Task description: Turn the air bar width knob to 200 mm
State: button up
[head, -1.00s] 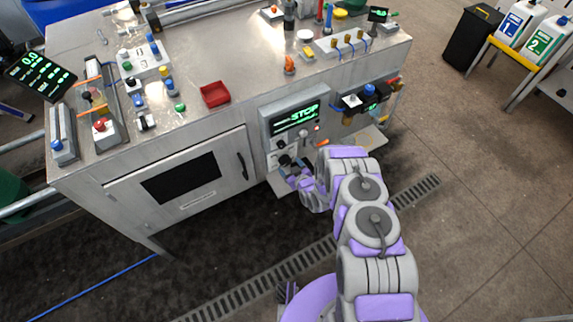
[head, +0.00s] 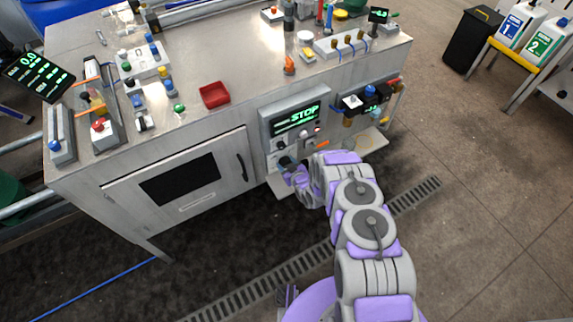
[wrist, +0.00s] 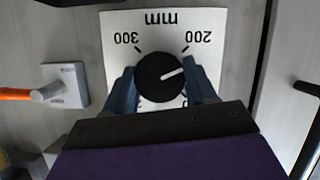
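The black round air bar width knob (wrist: 160,77) sits on a white scale plate (wrist: 157,22) in the wrist view, where the plate appears upside down. The 300 label is at upper left and the 200 label at upper right. The knob's white pointer line aims right and slightly up, below the 200 tick. My gripper (wrist: 160,84) has one blue finger on each side of the knob, close to its edges; I cannot tell whether both press on it. The lower scale is partly hidden. In the head view, my gripper (head: 288,167) is at the front control panel.
In the wrist view, a lever with an orange end (wrist: 40,94) is left of the plate. In the head view, a STOP display (head: 297,117) is above my gripper, a cabinet door handle (head: 242,166) to its left, and pneumatic fittings (head: 370,103) to its right.

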jog(key=c, duration=0.5)
jog(key=shift+a+r+n+p, duration=0.2)
jog(key=shift+r+n+p, duration=0.15)
jog(key=shift+p, duration=0.6)
jog(key=shift+c, duration=0.2)
jog(key=shift+s+f+n+t+h+p, duration=0.15)
jog(key=shift+n+t+h+p, duration=0.25)
jog(key=shift+n+p, duration=0.35)
jog(key=shift+f+n+t+h, duration=0.1)
jog(key=shift+n+t+h, duration=0.2)
jog(key=shift+n, duration=0.1)
jog(key=o, duration=1)
jog(key=shift+f, duration=0.1)
jog(key=shift+o, duration=0.2)
jog(key=p+v, duration=0.4)
jog(key=v, duration=1.3)
